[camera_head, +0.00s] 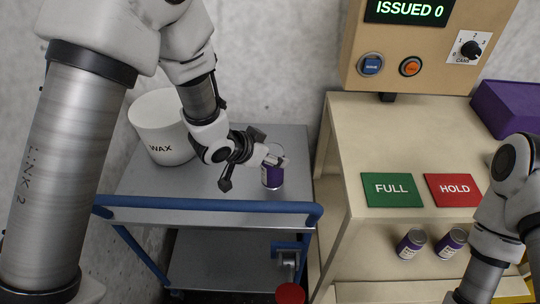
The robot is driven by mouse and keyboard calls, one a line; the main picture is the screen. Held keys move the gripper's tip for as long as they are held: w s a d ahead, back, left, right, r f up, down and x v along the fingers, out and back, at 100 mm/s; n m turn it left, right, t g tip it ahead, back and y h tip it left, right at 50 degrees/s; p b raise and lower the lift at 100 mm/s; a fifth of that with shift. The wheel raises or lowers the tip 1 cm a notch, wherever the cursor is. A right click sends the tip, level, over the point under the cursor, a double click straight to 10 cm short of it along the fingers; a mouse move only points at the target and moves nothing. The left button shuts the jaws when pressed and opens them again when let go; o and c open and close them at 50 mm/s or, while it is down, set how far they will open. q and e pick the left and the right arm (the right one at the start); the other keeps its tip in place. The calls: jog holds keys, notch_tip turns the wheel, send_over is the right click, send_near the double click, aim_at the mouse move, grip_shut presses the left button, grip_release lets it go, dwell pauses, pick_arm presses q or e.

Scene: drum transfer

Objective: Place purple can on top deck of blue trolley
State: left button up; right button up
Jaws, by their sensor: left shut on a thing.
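A purple can (272,178) with a silver rim is at the right side of the grey top deck (215,188) of the blue trolley, near its blue front rail (205,205). My left gripper (273,160) reaches in from the left and is shut on the can's upper part. The can looks upright; I cannot tell whether its base touches the deck. Two more purple cans (411,243) (451,242) stand on a lower shelf of the beige station. My right arm shows at the right edge, but its gripper is out of the picture.
A white WAX tub (160,127) stands at the deck's back left. The beige station (395,130), with a green FULL plate (391,190) and red HOLD plate (454,190), stands close to the trolley's right. A purple box (505,108) is on it. The deck's middle is clear.

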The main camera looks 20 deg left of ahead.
pick_arm(q)
jog(key=shift+r, duration=0.1)
jog(key=shift+s, duration=0.1)
jog(key=o, duration=1.6)
jog(key=shift+s+r, duration=0.1)
jog(key=shift+r, duration=0.1)
jog(key=v, duration=1.1)
jog(key=shift+s, duration=0.3)
jog(key=shift+a+r, duration=0.1)
